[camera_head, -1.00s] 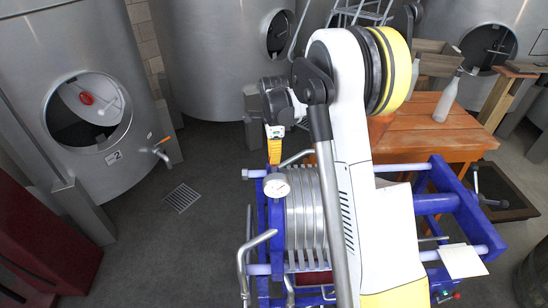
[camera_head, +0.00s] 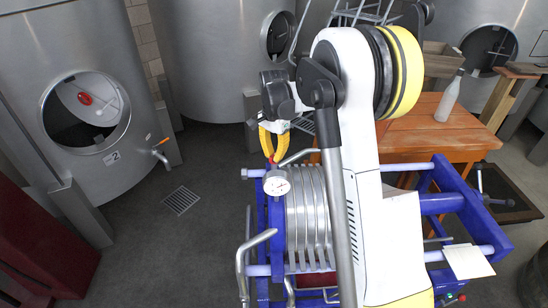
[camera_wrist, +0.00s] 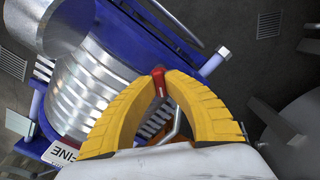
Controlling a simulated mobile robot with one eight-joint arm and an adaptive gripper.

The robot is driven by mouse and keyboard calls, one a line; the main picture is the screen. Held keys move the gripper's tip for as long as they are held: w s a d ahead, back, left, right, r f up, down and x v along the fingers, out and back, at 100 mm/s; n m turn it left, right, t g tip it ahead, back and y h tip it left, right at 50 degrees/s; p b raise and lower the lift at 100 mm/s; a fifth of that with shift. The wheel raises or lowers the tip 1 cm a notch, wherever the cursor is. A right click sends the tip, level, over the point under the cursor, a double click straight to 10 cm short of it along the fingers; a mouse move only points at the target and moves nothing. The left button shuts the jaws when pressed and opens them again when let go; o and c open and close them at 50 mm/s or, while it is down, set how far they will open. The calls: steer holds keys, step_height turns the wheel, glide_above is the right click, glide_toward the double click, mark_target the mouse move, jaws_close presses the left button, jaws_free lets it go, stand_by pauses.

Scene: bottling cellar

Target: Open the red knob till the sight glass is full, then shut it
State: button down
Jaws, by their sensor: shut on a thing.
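The red knob (camera_wrist: 159,82) shows in the wrist view as a small red piece between the tips of my gripper's yellow fingers. My gripper (camera_wrist: 158,76) is shut on it; the fingers bow around and meet at the knob. In the head view my gripper (camera_head: 271,159) points down at the near-left top of the blue-framed plate filter (camera_head: 306,215), just above a round white dial gauge (camera_head: 276,186).
A wooden table (camera_head: 420,132) with a grey bottle (camera_head: 449,97) stands behind the filter. Steel tanks line the back and left; the left one (camera_head: 85,40) has an open hatch and a tap (camera_head: 161,155). The floor around the drain grate (camera_head: 181,201) is clear.

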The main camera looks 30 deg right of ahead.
mark_target(274, 155)
steer(key=n+b, duration=0.1)
steer(key=n, duration=0.3)
steer(key=shift+n+b, duration=0.3)
steer(key=shift+n, duration=1.8)
steer(key=c, duration=1.4)
jaws_free()
steer(key=shift+c, duration=0.2)
step_height(274, 155, up, 12)
